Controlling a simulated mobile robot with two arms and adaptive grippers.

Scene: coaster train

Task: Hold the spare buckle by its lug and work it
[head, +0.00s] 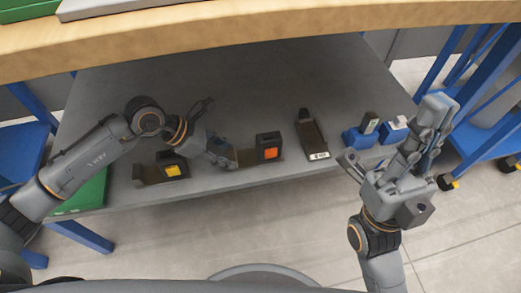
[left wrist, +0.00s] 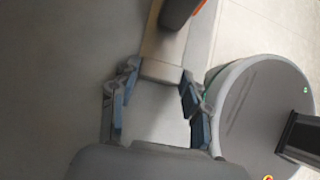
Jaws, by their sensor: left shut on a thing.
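A buckle with a dark housing and an orange button (head: 270,153) lies on the grey shelf in the middle of the head view. Its flat tan lug (left wrist: 162,68) points left toward my left gripper (head: 221,154). In the left wrist view, the two fingertips of my left gripper (left wrist: 161,76) sit on either side of the lug's end, shut on it. The dark housing shows only partly at the top of that view. My right gripper (head: 398,150) is raised at the right with its fingers spread, empty and apart from the buckle.
A yellow-button buckle (head: 172,170) lies left of my left gripper. A dark holder with a white label (head: 312,138) and two blue blocks (head: 358,137) stand to the right. A green board (head: 88,193) lies at the shelf's left. A wooden tabletop (head: 250,28) overhangs the shelf.

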